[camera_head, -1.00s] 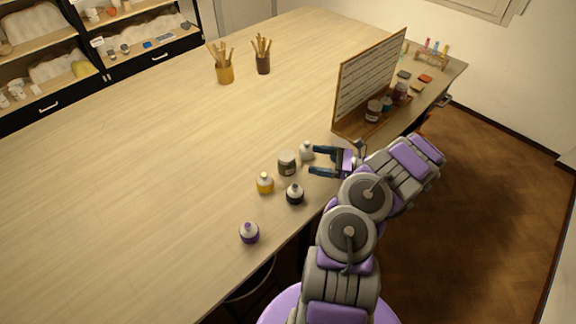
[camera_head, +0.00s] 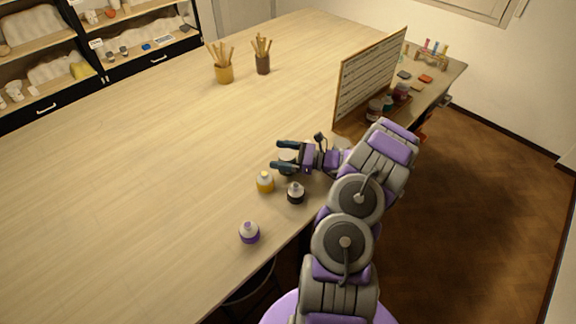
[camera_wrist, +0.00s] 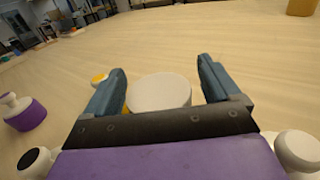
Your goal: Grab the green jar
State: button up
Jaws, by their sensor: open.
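A wide jar, grey-green in the earlier head view, stands on the table. In the head view its top (camera_head: 287,156) shows between the fingers of my gripper (camera_head: 283,156), which hide most of it. In the wrist view its pale round lid (camera_wrist: 158,92) sits between the two blue fingers of my gripper (camera_wrist: 157,85), with a gap to the right finger. The jaws are open around the jar. A second jar, teal-green (camera_head: 388,103), stands at the foot of the upright board among other jars.
Close by stand a yellow bottle (camera_head: 265,183), a black bottle (camera_head: 296,194) and a purple bottle (camera_head: 249,233). A white bottle (camera_wrist: 297,150) is right of my gripper in the wrist view. An upright board (camera_head: 370,80) stands behind. The table's left side is clear.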

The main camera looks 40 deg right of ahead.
jog(key=shift+a, duration=0.3)
jog(key=shift+d, duration=0.5)
jog(key=c, duration=0.7)
jog(key=shift+a, duration=0.3)
jog(key=c, duration=0.6)
